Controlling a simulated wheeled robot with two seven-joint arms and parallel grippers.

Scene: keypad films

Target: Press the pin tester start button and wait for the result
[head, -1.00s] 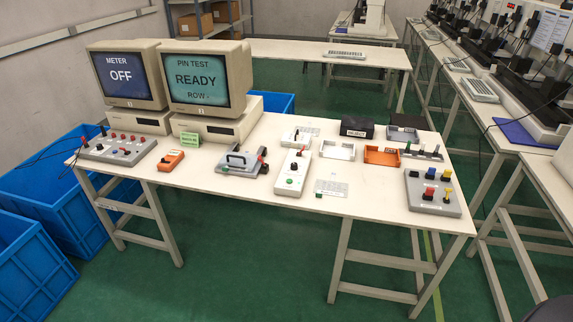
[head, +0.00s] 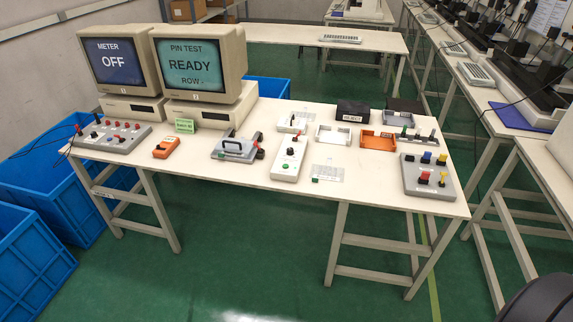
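The pin test monitor (head: 190,63) stands at the back left of the table and reads "PIN TEST READY ROW". A long white box (head: 288,160) with a green button (head: 289,166) lies near the table's middle. It looks like the pin tester, but I cannot read a label on it. A grey fixture (head: 236,149) with a black handle sits to its left. Neither of my grippers is in view.
The meter monitor (head: 114,58) reads "OFF". A grey button panel (head: 112,138), an orange handheld device (head: 166,148), white tray (head: 333,135), orange tray (head: 377,141) and knob box (head: 427,178) share the white table (head: 230,180). Blue crates (head: 28,255) stand at left.

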